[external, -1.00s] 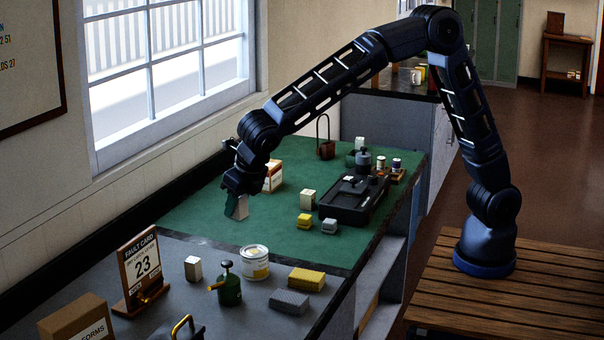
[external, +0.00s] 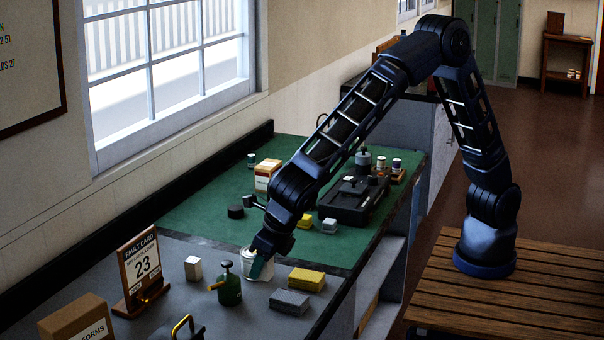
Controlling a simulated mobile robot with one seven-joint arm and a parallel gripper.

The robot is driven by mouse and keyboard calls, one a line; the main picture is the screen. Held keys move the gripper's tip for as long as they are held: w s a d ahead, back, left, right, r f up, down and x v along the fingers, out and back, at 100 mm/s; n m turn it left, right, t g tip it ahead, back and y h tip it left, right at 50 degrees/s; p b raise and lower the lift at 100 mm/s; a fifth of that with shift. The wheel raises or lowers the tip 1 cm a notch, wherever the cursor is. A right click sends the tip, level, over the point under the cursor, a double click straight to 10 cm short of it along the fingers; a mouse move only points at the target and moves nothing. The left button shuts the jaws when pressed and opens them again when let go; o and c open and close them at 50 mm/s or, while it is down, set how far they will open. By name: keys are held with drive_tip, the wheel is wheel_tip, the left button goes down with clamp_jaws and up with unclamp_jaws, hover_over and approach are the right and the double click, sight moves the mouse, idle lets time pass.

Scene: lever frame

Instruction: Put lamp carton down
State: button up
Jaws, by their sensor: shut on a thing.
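My gripper (external: 263,266) points down over the grey front part of the bench, right at the white tin (external: 246,257). It is shut on the lamp carton, a small pale box. The carton is hard to make out now against the tin and behind the jaws. The gripper and wrist cover much of the tin. I cannot tell whether the carton touches the tin or the bench.
A green oil can (external: 229,288), small pale block (external: 193,268), yellow sponge (external: 307,279) and grey block (external: 289,301) stand close around. The green mat (external: 190,215) has free room at left.

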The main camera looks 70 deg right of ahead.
sight(259, 321)
wheel_tip(259, 321, down, 13)
drive_tip(key=shift+r, duration=0.1)
idle(0.5)
drive_tip(key=shift+f, duration=0.2)
drive_tip(key=o, duration=0.9)
drive_tip(key=shift+o, duration=0.2)
drive_tip(key=v, duration=1.2)
drive_tip(key=shift+r, duration=0.2)
